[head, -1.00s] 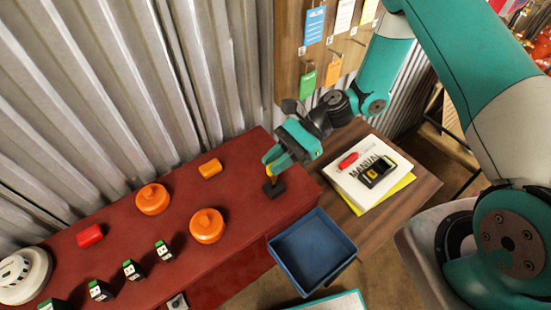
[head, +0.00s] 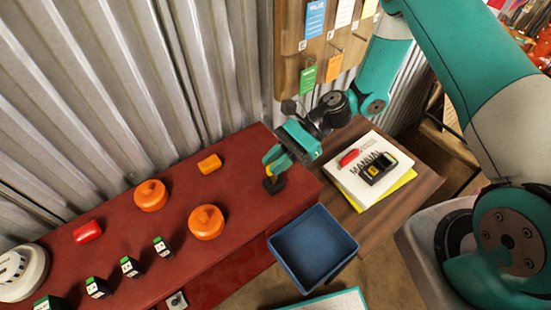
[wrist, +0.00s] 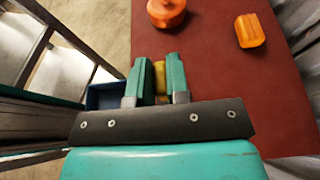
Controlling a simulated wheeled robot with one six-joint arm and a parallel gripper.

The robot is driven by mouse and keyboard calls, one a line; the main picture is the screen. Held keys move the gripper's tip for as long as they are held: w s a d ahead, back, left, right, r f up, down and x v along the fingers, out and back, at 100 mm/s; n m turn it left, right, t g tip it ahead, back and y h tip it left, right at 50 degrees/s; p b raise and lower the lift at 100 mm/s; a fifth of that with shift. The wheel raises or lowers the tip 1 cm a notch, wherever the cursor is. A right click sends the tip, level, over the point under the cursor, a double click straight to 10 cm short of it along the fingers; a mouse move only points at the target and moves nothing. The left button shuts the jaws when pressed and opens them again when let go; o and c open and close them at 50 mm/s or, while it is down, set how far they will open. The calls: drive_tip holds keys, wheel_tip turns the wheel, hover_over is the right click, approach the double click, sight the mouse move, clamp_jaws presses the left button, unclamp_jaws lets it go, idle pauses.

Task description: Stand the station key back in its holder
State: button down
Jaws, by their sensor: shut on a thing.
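My gripper (head: 273,163) is over the right end of the red top, shut on the station key, a yellow piece (head: 269,172). In the wrist view the key (wrist: 160,76) shows as a yellow strip between the two teal fingers. A small black block, which looks like the holder (head: 274,186), stands on the red top directly below the key. The key's lower end meets the block in the head view, but I cannot tell how deep it sits. The fingers hide much of the key.
Orange round caps (head: 206,222), an orange block (head: 209,164) and a red piece (head: 87,232) lie on the red top (head: 120,225). A blue tray (head: 313,250) is beside its right edge. A manual (head: 371,167) lies on the wooden surface. Corrugated wall (head: 110,90) stands behind.

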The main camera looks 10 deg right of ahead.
drive_tip(key=shift+f+b, duration=0.45)
drive_tip(key=shift+f, duration=0.35)
drive_tip(key=c, duration=1)
unclamp_jaws()
drive_tip(key=b+v, duration=0.4)
drive_tip(key=v, duration=1.3)
drive_tip(key=shift+d+r+b, duration=0.1)
drive_tip(key=shift+d+b, duration=0.1)
drive_tip(key=shift+b, duration=0.15)
drive_tip(key=s+a+r+n+t+h+b, duration=0.25)
drive_tip(key=s+a+r+n+h, duration=0.45)
drive_tip(key=s+a+r+n, duration=0.55)
drive_tip(key=s+d+n+t, duration=0.1)
drive_tip(key=s+n, duration=0.1)
drive_tip(key=s+d+n+t+h, duration=0.1)
drive_tip(key=s+n, duration=0.1)
drive_tip(key=n, duration=0.1)
drive_tip(key=s+d+n+t, duration=0.1)
drive_tip(key=s+n, duration=0.2)
drive_tip(key=shift+f+h, duration=0.3)
drive_tip(key=shift+f, duration=0.05)
